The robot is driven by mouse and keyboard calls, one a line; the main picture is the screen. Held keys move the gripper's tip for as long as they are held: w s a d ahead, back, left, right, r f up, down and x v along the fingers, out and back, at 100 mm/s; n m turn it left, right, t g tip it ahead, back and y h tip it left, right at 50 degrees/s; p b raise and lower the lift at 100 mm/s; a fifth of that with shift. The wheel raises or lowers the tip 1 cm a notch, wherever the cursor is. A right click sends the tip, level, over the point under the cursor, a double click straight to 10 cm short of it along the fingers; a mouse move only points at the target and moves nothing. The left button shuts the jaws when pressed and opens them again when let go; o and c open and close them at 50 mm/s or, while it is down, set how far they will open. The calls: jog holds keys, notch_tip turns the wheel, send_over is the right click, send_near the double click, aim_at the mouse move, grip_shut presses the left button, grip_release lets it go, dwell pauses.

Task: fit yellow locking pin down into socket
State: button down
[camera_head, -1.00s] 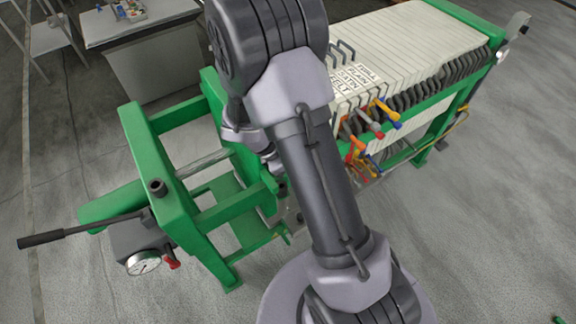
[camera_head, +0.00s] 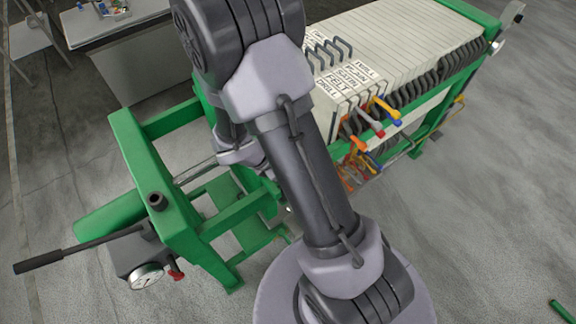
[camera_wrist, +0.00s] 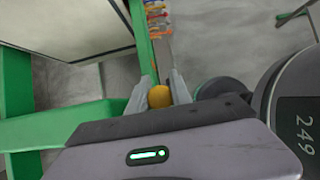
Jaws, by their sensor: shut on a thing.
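In the wrist view, my gripper (camera_wrist: 160,92) is shut on the yellow locking pin (camera_wrist: 159,97). Only the pin's rounded yellow end shows between the two fingers; the rest of it is hidden. A green beam of the press frame (camera_wrist: 75,127) lies beside and beyond the fingers. In the head view my own arm covers the gripper and the pin. I cannot make out the socket in either view. The green press frame (camera_head: 150,180) stands left of my arm.
A stack of pale plates (camera_head: 405,55) with black handles fills the press at upper right. Coloured valve handles (camera_head: 375,120) stick out near my arm. A pump lever (camera_head: 75,248) and gauge (camera_head: 146,276) are at lower left. The floor at right is mostly clear.

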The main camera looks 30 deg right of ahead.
jog(key=shift+f+b, duration=1.3)
jog(key=shift+f, duration=0.55)
jog(key=shift+f+b, duration=2.8)
jog(key=shift+b, duration=0.2)
jog(key=c, duration=1.1)
grip_release()
jog(key=shift+r, duration=0.1)
jog(key=shift+w+a+r, duration=0.1)
jog(key=shift+r, duration=0.1)
jog(key=p+v, duration=0.3)
jog(key=v, duration=0.5)
jog(key=p+v, duration=0.4)
jog(key=v, duration=0.5)
jog(key=shift+s, duration=0.2)
